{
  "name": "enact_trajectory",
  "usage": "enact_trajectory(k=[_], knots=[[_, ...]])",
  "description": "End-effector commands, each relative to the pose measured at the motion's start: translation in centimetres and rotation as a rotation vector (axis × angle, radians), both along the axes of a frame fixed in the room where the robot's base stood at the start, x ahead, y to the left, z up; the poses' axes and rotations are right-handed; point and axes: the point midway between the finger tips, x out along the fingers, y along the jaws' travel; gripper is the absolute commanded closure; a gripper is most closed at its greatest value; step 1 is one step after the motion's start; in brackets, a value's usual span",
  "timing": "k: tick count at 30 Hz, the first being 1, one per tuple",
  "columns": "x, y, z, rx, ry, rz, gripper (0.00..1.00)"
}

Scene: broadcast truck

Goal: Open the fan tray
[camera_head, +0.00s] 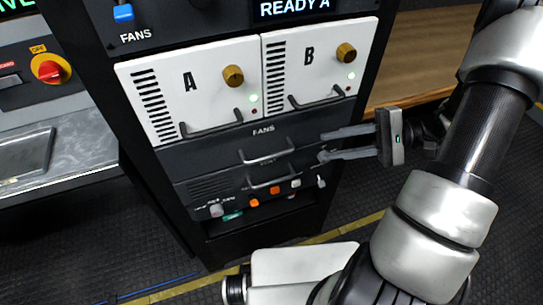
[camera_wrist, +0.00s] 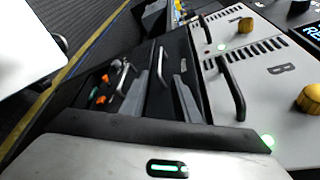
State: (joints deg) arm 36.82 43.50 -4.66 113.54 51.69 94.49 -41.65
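The fan tray (camera_head: 225,152) is a dark drawer front labelled FANS, below the white A and B units, and looks flush with the rack. Its metal bar handle (camera_head: 267,156) is near the middle of its front. In the wrist view the handle (camera_wrist: 162,66) shows upright, beyond the fingers. My gripper (camera_head: 322,148) is at the right end of the tray front, its two grey fingers pointing left and parted, with nothing between them. In the wrist view my gripper (camera_wrist: 159,98) also shows open, with dark tray front between the fingers. I cannot tell the exact gap to the front.
White units A (camera_head: 190,85) and B (camera_head: 310,65) with handles and gold knobs sit above. A lower panel (camera_head: 205,190) has another handle and several orange and white controls. A blue switch labelled FANS (camera_head: 122,12) is at upper left. A grey desk (camera_head: 90,150) stands left.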

Motion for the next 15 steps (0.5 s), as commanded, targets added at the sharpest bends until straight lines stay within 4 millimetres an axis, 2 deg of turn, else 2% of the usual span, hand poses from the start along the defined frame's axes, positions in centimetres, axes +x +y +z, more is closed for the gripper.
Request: enact_trajectory(k=[15], knots=[[0.3, 10.9, -2.5, -0.001, 0.003, 0.006, 0.71]])
